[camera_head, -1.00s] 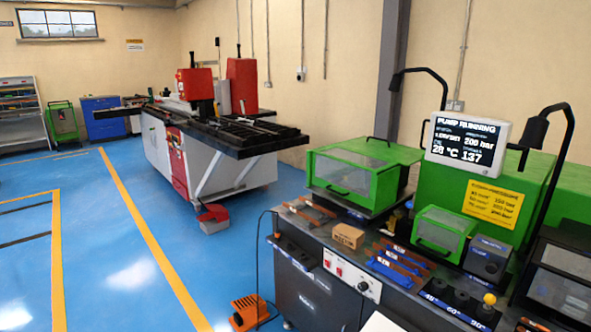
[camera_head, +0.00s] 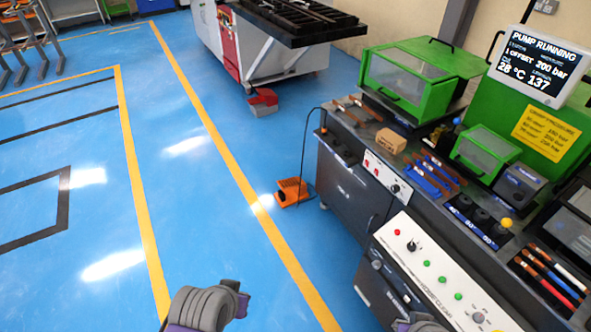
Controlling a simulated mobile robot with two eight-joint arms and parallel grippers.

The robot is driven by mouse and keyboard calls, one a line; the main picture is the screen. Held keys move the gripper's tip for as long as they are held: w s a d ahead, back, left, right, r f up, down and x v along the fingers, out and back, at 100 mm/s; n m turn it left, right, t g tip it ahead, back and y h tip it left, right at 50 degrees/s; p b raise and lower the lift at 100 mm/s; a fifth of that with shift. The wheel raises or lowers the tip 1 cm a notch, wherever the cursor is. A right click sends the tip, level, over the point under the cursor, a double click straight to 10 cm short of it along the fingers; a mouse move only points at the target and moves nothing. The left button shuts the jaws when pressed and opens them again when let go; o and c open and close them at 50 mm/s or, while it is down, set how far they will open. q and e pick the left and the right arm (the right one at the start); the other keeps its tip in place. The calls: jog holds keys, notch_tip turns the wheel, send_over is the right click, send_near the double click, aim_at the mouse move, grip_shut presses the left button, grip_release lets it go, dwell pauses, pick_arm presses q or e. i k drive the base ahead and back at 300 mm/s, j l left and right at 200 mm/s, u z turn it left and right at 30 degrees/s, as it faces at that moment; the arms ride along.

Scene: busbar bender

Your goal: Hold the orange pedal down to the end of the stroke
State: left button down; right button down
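The orange pedal (camera_head: 290,192) sits on the blue floor at the left foot of the dark bench, with a black cable rising from it to the bench. Nothing touches it. Part of my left arm (camera_head: 205,306), grey and purple, shows at the bottom edge, well below the pedal in the picture; no fingers can be made out. A small piece of my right arm (camera_head: 420,324) shows at the bottom edge before the control panel. Its gripper is out of view.
The dark bench (camera_head: 345,185) carries green guarded machines (camera_head: 415,75), a screen (camera_head: 533,65) reading "PUMP RUNNING" and 200 bar, and loose tools. A white control panel (camera_head: 440,270) stands at its front. A red-and-grey pedal (camera_head: 262,101) lies farther back. Floor left of the orange pedal is clear.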

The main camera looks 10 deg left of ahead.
aim_at(290, 183)
jog(key=i+j, duration=0.25)
jog(key=i, duration=0.25)
jog(key=i+j, duration=0.3)
jog(key=i, duration=0.2)
jog(key=i+j+u, duration=0.1)
jog(key=i+j, duration=0.15)
jog(key=i, duration=0.2)
jog(key=i+j, duration=0.25)
jog(key=i, duration=0.25)
jog(key=i+j, duration=0.25)
jog(key=i, duration=0.25)
